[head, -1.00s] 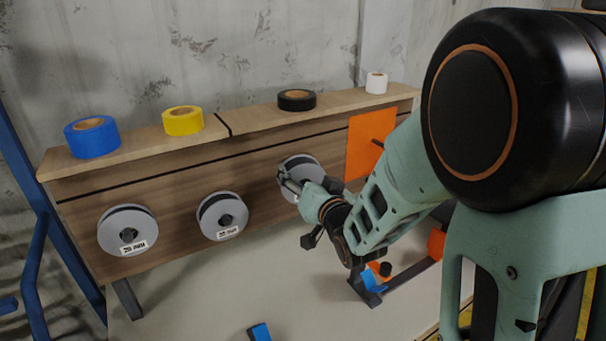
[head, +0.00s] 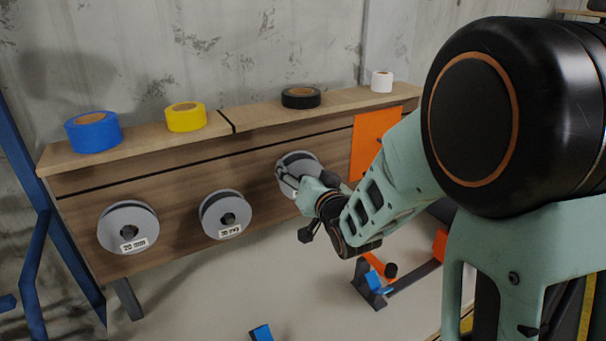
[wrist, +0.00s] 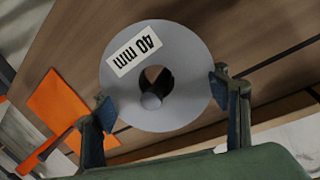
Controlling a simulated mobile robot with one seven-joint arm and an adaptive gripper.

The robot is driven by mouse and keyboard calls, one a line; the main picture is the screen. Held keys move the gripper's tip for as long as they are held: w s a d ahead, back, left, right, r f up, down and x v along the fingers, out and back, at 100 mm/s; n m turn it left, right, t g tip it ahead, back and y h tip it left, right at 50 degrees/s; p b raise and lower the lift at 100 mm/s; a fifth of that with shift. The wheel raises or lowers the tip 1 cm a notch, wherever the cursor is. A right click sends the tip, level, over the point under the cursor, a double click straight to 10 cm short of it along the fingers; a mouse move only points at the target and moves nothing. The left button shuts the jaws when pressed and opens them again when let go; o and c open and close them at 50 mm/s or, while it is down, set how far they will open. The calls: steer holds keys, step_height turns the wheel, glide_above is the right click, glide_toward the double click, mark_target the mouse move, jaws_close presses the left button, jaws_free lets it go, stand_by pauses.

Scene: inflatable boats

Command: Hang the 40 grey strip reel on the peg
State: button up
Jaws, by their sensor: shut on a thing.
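The grey strip reel labelled "40 mm" (wrist: 188,62) is between the two fingers of my gripper (wrist: 161,95) in the wrist view, its face towards the camera and label tilted. The round end of a peg (wrist: 151,101) shows inside its centre hole, low in the opening. How far the reel sits along the peg cannot be told. In the head view the reel (head: 302,158) is flat-on near the wooden board, right of two other reels, and my gripper (head: 290,182) covers its lower part.
Reels labelled 20 mm (head: 118,222) and apparently 30 mm (head: 212,208) hang on the wooden board (head: 170,205) to the left. Blue (head: 95,137), yellow (head: 186,118), black (head: 301,100) and white (head: 382,82) tape rolls stand on the ledge. An orange panel (head: 368,140) is close right of my gripper.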

steer(key=shift+r, duration=0.1)
steer(key=o, duration=1.5)
steer(key=shift+o, duration=0.2)
